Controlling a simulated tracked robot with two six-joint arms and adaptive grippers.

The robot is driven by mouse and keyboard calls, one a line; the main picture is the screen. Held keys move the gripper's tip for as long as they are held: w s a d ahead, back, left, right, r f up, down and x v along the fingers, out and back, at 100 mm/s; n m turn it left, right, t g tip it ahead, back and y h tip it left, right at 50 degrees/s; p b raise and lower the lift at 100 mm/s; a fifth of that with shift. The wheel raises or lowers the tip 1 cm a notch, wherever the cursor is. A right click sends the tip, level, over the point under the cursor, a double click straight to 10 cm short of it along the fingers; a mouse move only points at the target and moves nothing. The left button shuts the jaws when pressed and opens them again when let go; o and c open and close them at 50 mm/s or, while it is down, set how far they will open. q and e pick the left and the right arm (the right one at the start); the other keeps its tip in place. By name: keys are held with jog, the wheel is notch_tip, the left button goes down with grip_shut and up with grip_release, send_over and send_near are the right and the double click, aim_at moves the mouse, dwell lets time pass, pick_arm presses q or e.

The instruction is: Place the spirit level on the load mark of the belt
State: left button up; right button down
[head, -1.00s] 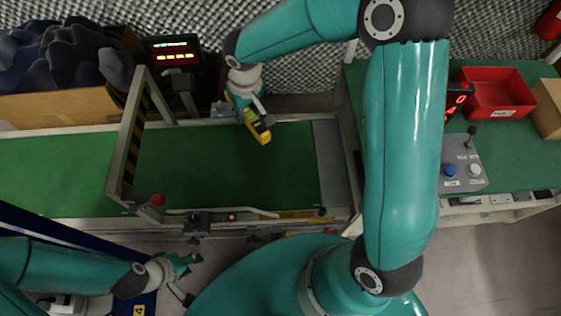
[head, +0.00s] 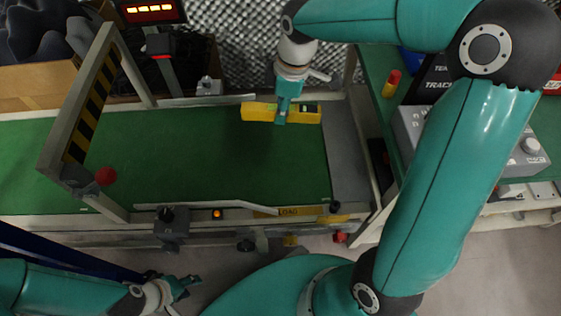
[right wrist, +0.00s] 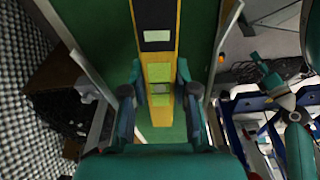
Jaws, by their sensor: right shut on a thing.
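The yellow spirit level (head: 258,111) is held across the jaws of my right gripper (head: 281,117) over the far side of the green belt (head: 200,160), near its right end. It lies roughly along the belt's length. In the right wrist view, the level (right wrist: 159,72) sits between both fingers, with the green belt behind it. My left gripper (head: 186,291) is empty and open at the lower left, in front of the conveyor.
A striped gate frame (head: 90,115) with a red knob (head: 106,176) spans the belt at the left. A lit display (head: 150,11) stands behind. A green side table with a control box (head: 415,130) is at the right. The belt surface is bare.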

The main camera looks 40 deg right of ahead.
aim_at(283, 164)
jog(key=shift+s+d+f+n+b, duration=0.15)
jog(key=shift+f+n+b, duration=0.1)
jog(key=shift+f+b, duration=0.15)
jog(key=shift+s+d+f+n+b, duration=0.1)
jog(key=shift+f+n+b, duration=0.15)
jog(key=shift+f, duration=0.25)
jog(key=shift+s+f, duration=0.1)
jog(key=shift+f, duration=0.25)
pick_arm(q)
notch_tip(283, 164, down, 10)
jog(key=b, duration=0.7)
jog(key=shift+r, duration=0.15)
pick_arm(e)
notch_tip(283, 164, down, 19)
jog(key=shift+f, duration=0.1)
jog(key=c, duration=0.9)
grip_release()
jog(key=shift+r, duration=0.65)
pick_arm(q)
notch_tip(283, 164, up, 4)
jog(key=p, duration=0.4)
jog(key=shift+r, duration=0.2)
pick_arm(e)
jog(key=r, duration=0.3)
jog(key=d+r, duration=0.1)
jog(key=r, duration=0.3)
jog(key=s+r, duration=0.1)
jog(key=r, duration=0.2)
jog(key=shift+d+r, duration=0.25)
jog(key=shift+r, duration=0.15)
